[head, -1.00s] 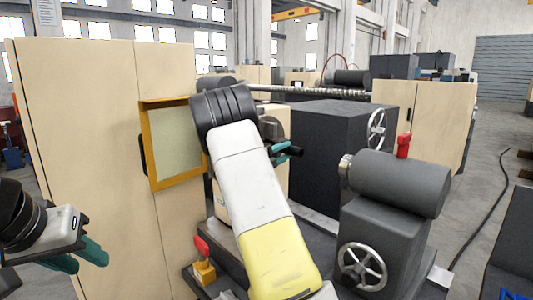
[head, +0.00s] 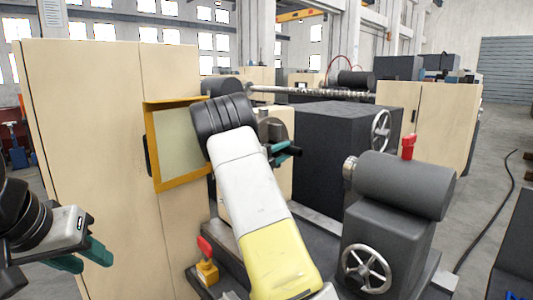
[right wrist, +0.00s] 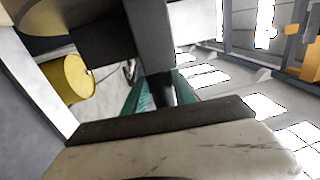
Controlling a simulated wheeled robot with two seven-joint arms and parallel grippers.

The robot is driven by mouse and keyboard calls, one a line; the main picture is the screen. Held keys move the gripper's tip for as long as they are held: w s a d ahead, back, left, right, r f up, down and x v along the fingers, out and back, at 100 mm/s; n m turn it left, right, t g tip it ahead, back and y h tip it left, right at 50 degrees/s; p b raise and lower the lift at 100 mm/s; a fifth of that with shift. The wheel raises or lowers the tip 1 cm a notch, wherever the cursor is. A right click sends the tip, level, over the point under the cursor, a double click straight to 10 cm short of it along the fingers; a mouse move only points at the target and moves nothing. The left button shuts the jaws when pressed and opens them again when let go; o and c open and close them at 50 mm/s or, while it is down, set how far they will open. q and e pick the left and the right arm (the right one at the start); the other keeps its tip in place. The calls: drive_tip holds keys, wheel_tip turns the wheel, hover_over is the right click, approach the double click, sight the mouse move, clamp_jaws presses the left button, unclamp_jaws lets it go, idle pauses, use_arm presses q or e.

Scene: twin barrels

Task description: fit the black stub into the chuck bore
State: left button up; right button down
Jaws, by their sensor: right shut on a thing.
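My right gripper (head: 285,153) is at the machine's headstock, its green fingers partly hidden by my own wrist. In the right wrist view, the green fingers (right wrist: 161,92) are shut on a dark piece, the black stub (right wrist: 158,88), of which only a short part shows. A grey round part, seemingly the chuck (head: 271,128), shows just behind my right wrist in the head view. Its bore is hidden, and I cannot tell whether the stub touches it. My left gripper (head: 82,258) is open and empty at the lower left, with its fingers apart.
The tailstock (head: 405,185) with a handwheel (head: 366,268) and red lever (head: 408,146) stands right of my right arm. A beige cabinet (head: 100,150) with a yellow-framed window (head: 180,145) is on the left. A red-knobbed yellow block (head: 206,268) sits low beside my arm.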

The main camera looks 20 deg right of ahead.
drive_tip(key=shift+w+a+r, duration=0.1)
drive_tip(key=shift+w+a, duration=0.2)
drive_tip(key=shift+w, duration=0.4)
drive_tip(key=shift+w+a, duration=0.25)
drive_tip(key=shift+w, duration=0.45)
drive_tip(key=c, duration=0.9)
unclamp_jaws()
drive_tip(key=shift+f, duration=0.2)
